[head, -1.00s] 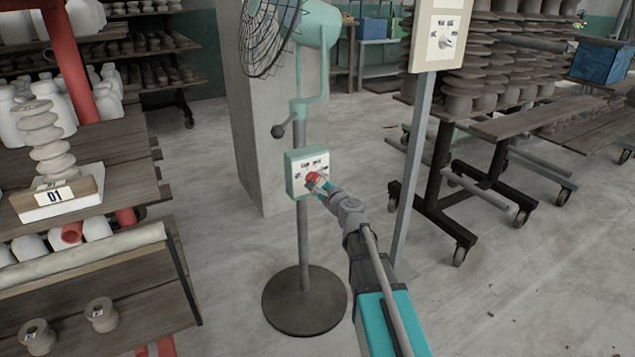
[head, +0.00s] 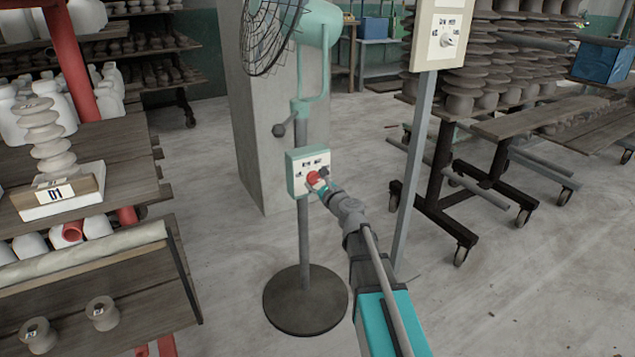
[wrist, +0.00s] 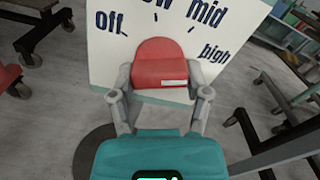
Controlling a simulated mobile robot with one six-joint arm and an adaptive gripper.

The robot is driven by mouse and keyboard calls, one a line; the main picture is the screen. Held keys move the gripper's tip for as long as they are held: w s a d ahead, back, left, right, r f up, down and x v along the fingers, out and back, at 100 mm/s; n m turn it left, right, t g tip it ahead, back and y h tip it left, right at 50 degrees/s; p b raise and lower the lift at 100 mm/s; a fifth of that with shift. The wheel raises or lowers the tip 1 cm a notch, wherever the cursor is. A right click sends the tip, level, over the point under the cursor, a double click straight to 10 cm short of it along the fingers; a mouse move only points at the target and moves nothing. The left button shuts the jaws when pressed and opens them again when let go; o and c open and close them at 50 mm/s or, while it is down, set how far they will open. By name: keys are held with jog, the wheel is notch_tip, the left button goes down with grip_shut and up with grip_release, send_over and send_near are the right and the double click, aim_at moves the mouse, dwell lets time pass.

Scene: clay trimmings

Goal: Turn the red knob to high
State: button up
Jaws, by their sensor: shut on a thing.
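The red knob (wrist: 160,62) sits on the pale face of a control box (head: 296,180) on the fan's pole. In the wrist view, "off", a partly cut-off label, "mid" and "high" (wrist: 215,54) run left to right around the knob's far side. My gripper (wrist: 160,95) is shut on the knob, one finger on each side. The knob's rounded end points toward the top of the wrist view, and a small white mark lies near its lower right. Which label it is set to is hard to tell. The red knob also shows in the head view (head: 313,177).
A second dial panel (head: 436,60) stands on a grey post to the right of the fan. A wheeled rack (head: 445,165) of clay parts is behind it. Shelves (head: 110,255) with pottery stand at left. Floor between is clear.

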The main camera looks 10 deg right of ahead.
jog(key=o, duration=1.2)
jog(key=shift+c, duration=0.2)
jog(key=shift+s, duration=0.1)
jog(key=v, duration=1.1)
jog(key=shift+s, duration=0.35)
jog(key=shift+d, duration=0.1)
